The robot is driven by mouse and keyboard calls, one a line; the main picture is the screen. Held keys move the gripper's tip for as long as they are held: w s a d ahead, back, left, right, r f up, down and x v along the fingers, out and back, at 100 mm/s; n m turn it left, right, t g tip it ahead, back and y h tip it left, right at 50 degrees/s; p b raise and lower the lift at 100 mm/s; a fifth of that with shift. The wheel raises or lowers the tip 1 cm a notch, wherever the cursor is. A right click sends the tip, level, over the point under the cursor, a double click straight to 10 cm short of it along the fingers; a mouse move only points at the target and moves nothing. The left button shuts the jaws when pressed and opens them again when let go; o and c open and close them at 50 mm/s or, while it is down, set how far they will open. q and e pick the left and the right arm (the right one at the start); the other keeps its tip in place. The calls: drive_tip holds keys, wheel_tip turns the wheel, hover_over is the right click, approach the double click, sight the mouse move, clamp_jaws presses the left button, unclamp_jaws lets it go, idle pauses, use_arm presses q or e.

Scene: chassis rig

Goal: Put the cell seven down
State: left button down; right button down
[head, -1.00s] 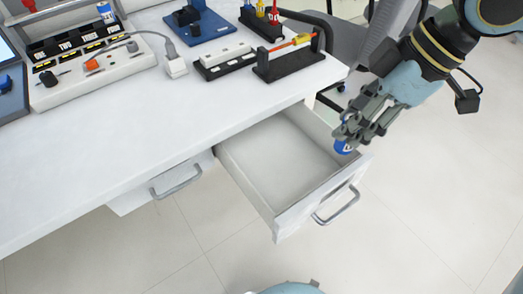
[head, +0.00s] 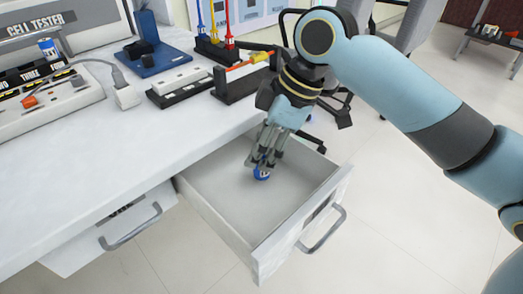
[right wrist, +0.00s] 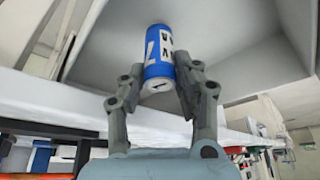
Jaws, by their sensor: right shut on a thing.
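My right gripper (head: 264,162) is over the open drawer (head: 219,231) in the head view, pointing down into it. It is shut on a blue and white cell (head: 261,174), whose blue end shows below the fingers. In the right wrist view the cell (right wrist: 158,58) sits between the two fingers (right wrist: 155,85), with part of its lettering showing. The drawer is otherwise empty where I can see it. I cannot tell whether the cell touches the drawer floor. My left gripper is not in view.
Another blue and white cell (head: 48,48) stands in the cell tester (head: 50,118) on the white bench (head: 130,150). A black rack with a screwdriver (head: 237,88) is near the bench edge. A chair (head: 403,25) stands behind my right arm. A closed drawer handle (head: 133,229) sticks out left.

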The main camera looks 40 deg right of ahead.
drive_tip(key=shift+f, duration=0.95)
drive_tip(key=shift+r, duration=0.1)
drive_tip(key=c, duration=1.3)
unclamp_jaws()
drive_tip(key=o, duration=0.3)
drive_tip(key=shift+o, duration=0.2)
use_arm(q)
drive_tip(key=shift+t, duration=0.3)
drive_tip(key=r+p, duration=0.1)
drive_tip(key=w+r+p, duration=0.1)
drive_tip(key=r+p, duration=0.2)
drive_tip(key=p, duration=0.1)
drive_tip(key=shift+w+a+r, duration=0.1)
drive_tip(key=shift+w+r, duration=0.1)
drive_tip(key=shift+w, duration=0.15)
use_arm(e)
drive_tip(key=v, duration=1.2)
